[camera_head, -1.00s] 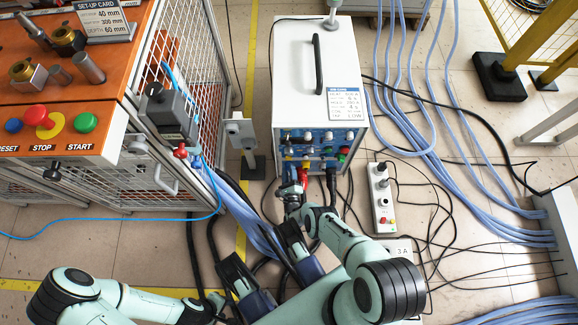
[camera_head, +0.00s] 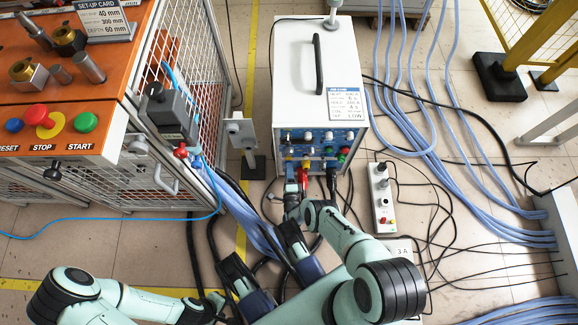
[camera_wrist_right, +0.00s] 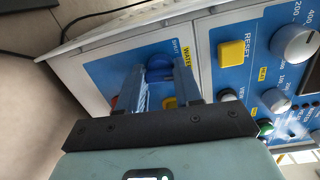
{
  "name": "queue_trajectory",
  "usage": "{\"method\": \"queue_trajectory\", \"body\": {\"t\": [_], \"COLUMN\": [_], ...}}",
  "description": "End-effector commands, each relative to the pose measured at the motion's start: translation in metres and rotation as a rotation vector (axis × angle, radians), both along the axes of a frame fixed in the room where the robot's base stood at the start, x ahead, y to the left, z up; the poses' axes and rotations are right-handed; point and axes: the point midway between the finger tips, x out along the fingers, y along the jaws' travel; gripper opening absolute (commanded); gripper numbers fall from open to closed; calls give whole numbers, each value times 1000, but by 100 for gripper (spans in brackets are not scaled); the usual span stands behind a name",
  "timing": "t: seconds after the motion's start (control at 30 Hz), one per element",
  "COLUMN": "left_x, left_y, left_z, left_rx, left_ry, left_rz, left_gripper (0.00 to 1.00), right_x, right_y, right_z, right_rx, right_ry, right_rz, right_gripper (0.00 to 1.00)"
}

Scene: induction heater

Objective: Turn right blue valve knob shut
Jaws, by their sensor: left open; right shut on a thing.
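The blue valve knob (camera_wrist_right: 160,64) shows in the right wrist view beside a yellow water label, on the blue front panel (camera_wrist_right: 110,66). My right gripper (camera_wrist_right: 160,82) is shut on it, one finger on each side. The fingers and palm hide part of the knob. In the head view my right gripper (camera_head: 291,190) is at the lower left of the panel (camera_head: 322,138), and the knob cannot be made out. My left gripper (camera_head: 214,299) is open and empty, low in the head view, well apart from the heater.
The white heater cabinet (camera_head: 288,75) has a black top handle. A red plug (camera_head: 303,178) and dark cables hang close to my right gripper. An orange bench (camera_head: 60,95) stands at left.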

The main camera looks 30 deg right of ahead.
Motion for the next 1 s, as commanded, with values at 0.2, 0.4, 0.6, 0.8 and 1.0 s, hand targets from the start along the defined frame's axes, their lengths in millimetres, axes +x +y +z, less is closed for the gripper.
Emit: {"method": "queue_trajectory", "body": {"t": [0.2, 0.4, 0.6, 0.8, 1.0], "left_x": [0, 0, 0, 0, 0], "left_y": [0, 0, 0, 0, 0], "left_z": [0, 0, 0, 0, 0], "left_rx": [0, 0, 0, 0, 0], "left_ry": [0, 0, 0, 0, 0], "left_rz": [0, 0, 0, 0, 0], "left_gripper": [43, 43, 43, 43, 43], "right_x": [1, 2, 2, 2, 3], "right_y": [-2, -2, -2, -2, -2], "right_z": [3, 3, 3, 3, 4], "right_rx": [-178, -340, -493, -619, -706], "right_ry": [101, 200, 294, 369, 422], "right_rz": [-6, -7, -7, -8, -9], "right_gripper": [4, 4, 4, 4, 4]}}
